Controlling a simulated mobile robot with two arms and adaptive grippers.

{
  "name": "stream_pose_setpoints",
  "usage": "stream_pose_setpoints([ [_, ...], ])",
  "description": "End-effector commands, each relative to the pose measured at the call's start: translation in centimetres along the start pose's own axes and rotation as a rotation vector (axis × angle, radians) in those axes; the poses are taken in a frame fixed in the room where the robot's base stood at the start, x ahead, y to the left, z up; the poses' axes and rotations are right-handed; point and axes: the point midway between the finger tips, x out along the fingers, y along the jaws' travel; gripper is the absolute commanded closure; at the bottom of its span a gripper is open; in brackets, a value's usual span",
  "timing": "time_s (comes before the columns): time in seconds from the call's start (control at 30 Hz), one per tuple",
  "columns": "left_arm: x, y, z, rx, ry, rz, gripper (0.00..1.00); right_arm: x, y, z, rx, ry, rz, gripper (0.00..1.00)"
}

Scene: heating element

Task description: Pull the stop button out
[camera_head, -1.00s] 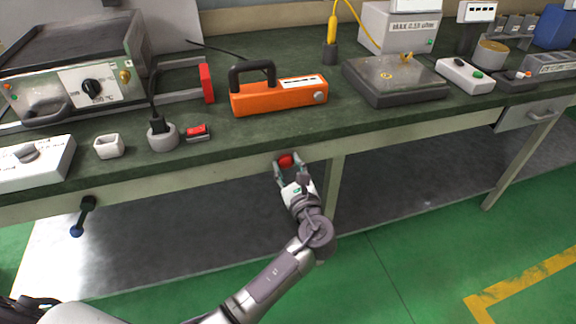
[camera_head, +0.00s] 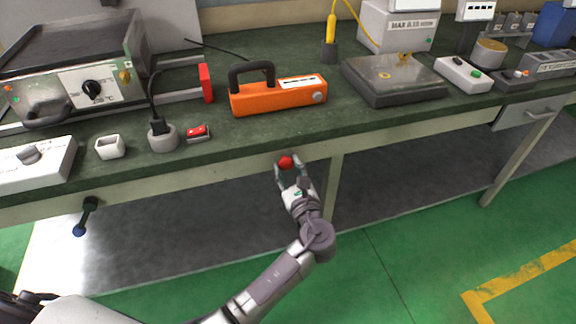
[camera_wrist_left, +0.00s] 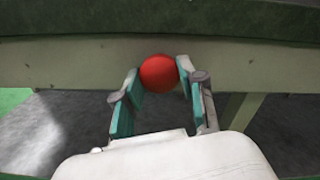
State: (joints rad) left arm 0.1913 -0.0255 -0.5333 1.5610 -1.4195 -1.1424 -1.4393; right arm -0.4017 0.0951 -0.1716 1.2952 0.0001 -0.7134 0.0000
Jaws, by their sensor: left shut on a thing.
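The red round stop button (camera_head: 286,162) is on the front apron of the workbench, below the tabletop edge. It also shows in the left wrist view (camera_wrist_left: 159,73), as a red knob against the pale beam. My left gripper (camera_head: 284,170) reaches up to it from below. In the left wrist view the fingertips (camera_wrist_left: 160,76) are on either side of the button, shut on it. The button's stem and base are hidden behind its red head. My right gripper is not in view.
The green workbench top (camera_head: 210,165) overhangs just above the button. An orange device (camera_head: 278,96) stands on it, behind the button. A table leg (camera_head: 332,190) is close to the right of my left gripper. A dark lever with a blue tip (camera_head: 84,216) hangs at the left.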

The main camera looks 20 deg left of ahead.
Motion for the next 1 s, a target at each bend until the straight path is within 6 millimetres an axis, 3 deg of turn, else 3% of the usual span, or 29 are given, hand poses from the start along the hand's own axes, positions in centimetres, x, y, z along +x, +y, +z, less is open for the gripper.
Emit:
stream_pose_setpoints([
  [0.1, -0.2, 0.0, -0.2, 0.001, 0.004, 0.001, 1.0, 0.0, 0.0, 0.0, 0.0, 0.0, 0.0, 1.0],
  [0.13, -0.2, 0.0, -0.2, 0.001, 0.005, 0.001, 0.58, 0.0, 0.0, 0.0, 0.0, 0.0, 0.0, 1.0],
  [0.3, -0.2, 0.0, -0.3, 0.001, 0.005, 0.0, 0.33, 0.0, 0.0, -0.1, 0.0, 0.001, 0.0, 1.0],
  [0.67, -0.7, 0.0, -0.2, 0.001, 0.004, 0.0, 0.33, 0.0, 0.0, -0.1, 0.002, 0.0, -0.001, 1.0],
  [0.77, -2.0, 0.0, -0.2, 0.001, 0.005, -0.001, 0.33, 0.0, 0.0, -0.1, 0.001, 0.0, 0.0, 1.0],
  [1.0, -7.1, 0.0, -0.3, 0.0, 0.008, -0.001, 0.33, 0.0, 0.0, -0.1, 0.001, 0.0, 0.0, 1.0],
])
